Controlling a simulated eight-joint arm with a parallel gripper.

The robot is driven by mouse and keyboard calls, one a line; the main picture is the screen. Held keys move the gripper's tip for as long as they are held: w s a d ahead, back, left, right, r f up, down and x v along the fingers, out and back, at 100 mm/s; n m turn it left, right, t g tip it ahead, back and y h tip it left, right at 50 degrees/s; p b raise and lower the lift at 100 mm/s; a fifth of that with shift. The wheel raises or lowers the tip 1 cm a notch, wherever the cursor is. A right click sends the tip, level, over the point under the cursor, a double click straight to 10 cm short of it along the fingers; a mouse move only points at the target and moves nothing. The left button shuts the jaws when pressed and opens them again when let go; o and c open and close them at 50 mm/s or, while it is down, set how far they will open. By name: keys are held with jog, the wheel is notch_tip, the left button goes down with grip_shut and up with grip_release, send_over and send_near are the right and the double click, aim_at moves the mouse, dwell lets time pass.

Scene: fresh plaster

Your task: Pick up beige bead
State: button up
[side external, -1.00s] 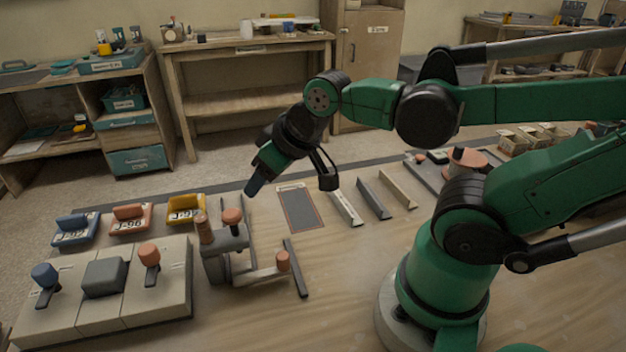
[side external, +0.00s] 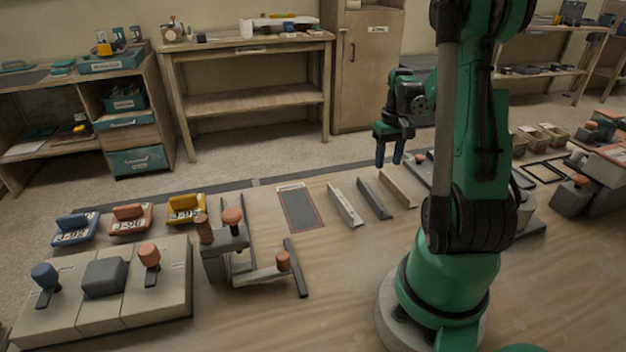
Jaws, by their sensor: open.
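The beige bead (side external: 398,190) is a long narrow angled strip lying on the bench, the rightmost of three similar strips. My gripper (side external: 389,163) points down with its two blue fingers apart and nothing between them. In the picture its fingertips are just above the far end of the beige bead. They look apart from it, but the exact height cannot be told from this view. My upright arm stands to the right of the bead and leaves it in plain view.
A dark grey strip (side external: 374,198) and a pale strip (side external: 345,205) lie close to the left. A grey panel (side external: 300,208) lies beyond them. A grey fixture with orange knobs (side external: 228,240) stands further left. The bench front is clear.

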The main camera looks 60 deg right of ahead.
jog(key=shift+f, duration=2.1)
jog(key=shift+c, duration=0.2)
grip_shut()
